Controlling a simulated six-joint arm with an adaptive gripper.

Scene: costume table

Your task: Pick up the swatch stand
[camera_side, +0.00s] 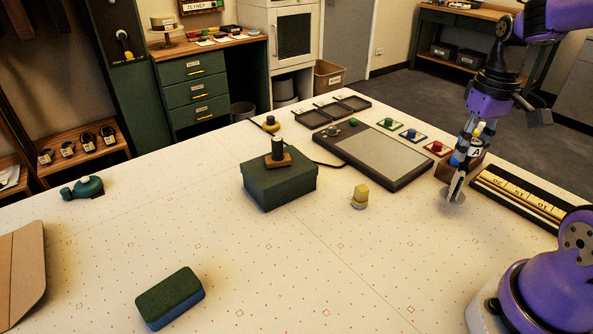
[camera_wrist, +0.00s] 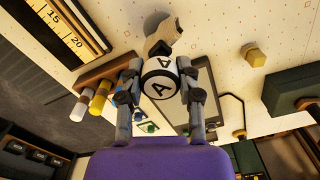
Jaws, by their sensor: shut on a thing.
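My gripper (camera_wrist: 160,88) is shut on a small piece with black-and-white round faces marked A (camera_wrist: 160,84), which seems to be the swatch stand. In the wrist view the piece lies between the two fingers, and a beige part (camera_wrist: 164,38) sticks out beyond it. In the side view my gripper (camera_side: 464,158) is at the right of the table, beside the wooden rack. The pale lower part (camera_side: 456,187) hangs tilted at the tabletop; I cannot tell whether it touches. The fingers hide part of the piece.
A wooden rack with coloured cylinders (camera_wrist: 103,92) stands close to my gripper. A number tray (camera_side: 520,197) lies to the right, a grey tablet (camera_side: 375,152) to the left. A green box (camera_side: 280,187) and a yellow block (camera_side: 361,192) stand farther left.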

